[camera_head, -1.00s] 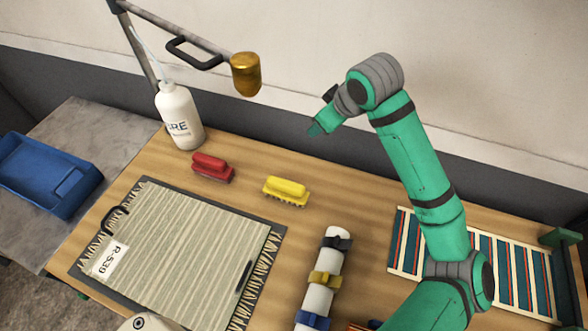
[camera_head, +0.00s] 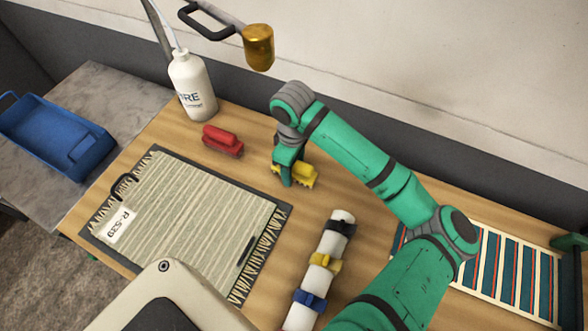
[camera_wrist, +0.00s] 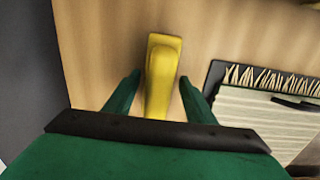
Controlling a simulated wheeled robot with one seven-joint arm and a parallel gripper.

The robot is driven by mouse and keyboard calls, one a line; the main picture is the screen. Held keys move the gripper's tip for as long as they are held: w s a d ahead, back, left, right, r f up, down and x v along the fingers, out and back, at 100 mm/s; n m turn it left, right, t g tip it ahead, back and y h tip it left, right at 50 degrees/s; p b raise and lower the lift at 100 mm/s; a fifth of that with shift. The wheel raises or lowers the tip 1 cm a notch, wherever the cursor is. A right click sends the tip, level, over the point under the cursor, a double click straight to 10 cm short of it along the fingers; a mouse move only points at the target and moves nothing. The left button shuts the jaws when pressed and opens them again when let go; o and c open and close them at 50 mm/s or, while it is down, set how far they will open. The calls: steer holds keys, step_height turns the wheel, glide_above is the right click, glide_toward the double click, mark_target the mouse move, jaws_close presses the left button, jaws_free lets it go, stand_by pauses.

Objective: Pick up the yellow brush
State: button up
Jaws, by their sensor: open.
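The yellow brush (camera_head: 304,174) lies on the wooden table, right of the red brush, partly hidden behind my gripper (camera_head: 285,172) in the head view. In the wrist view the yellow brush (camera_wrist: 161,78) runs lengthwise between the two green fingers of my gripper (camera_wrist: 160,85). The fingers are open, one on each side of it, with a gap showing on both sides. The brush's near end is hidden by the gripper body. I cannot tell how far the fingertips are above the table.
A clipboard with a fringed rug sample (camera_head: 190,215) lies in front. A white roll with coloured bands (camera_head: 325,262) lies nearby. A brass cup (camera_head: 258,48) hangs above. A blue tray (camera_head: 50,135) is at far left.

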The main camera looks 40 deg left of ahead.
steer(key=shift+d+f, duration=0.15)
steer(key=shift+f, duration=0.2)
steer(key=shift+w, duration=0.15)
steer(key=shift+c, duration=0.3)
steer(key=c, duration=1.1)
steer(key=shift+w, duration=0.1)
steer(key=shift+r, duration=0.1)
steer(key=shift+r, duration=0.5)
step_height(320, 180, up, 6)
steer(key=shift+f, duration=0.15)
steer(key=s+d, duration=0.1)
steer(key=s, duration=0.5)
steer(key=s+d, duration=0.1)
steer(key=s, duration=0.4)
steer(key=s+d, duration=0.2)
steer(key=s, duration=0.4)
steer(key=shift+s, duration=0.3)
